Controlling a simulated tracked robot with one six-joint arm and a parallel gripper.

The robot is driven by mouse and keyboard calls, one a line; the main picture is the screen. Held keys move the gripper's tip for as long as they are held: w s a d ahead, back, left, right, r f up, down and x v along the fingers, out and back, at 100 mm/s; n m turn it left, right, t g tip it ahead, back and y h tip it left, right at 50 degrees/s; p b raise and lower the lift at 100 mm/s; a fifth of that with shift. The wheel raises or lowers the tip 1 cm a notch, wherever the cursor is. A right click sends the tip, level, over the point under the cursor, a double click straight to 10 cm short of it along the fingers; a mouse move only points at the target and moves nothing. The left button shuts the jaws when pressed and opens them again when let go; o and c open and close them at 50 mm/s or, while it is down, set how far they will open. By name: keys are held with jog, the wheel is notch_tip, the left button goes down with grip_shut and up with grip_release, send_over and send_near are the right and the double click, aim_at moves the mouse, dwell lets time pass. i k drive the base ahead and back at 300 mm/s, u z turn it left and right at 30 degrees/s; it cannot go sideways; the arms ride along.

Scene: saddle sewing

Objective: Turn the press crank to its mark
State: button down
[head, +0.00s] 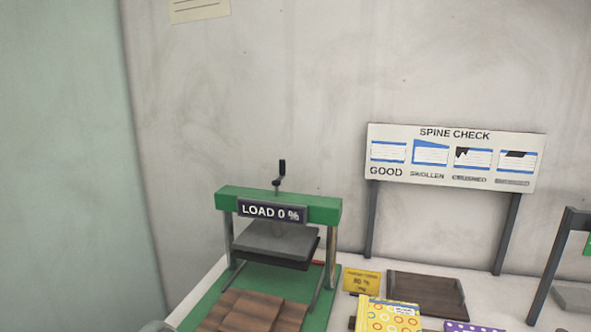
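The press (328,213) stands on the table, with a green crossbeam on grey posts. Its display (271,212) reads "LOAD 0 %". The dark crank (281,172) sits on top of the crossbeam with its handle upright. The grey press plate (275,241) hangs under the beam, above a wooden board (250,312) on the green base. A yellow card (361,282) beside the press reads about "80 %"; its smaller print is too small to read. No mark on the crank can be made out.
A "SPINE CHECK" sign (455,134) on two posts stands behind at the right. A dark brown tray (426,285), a yellow patterned book (388,315) and a purple dotted item (468,327) lie right of the press. A dark frame (551,266) stands at the right edge.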

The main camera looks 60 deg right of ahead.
aim_at(276, 183)
jog(key=k, duration=0.95)
jog(key=z, duration=0.5)
jog(key=i, duration=1)
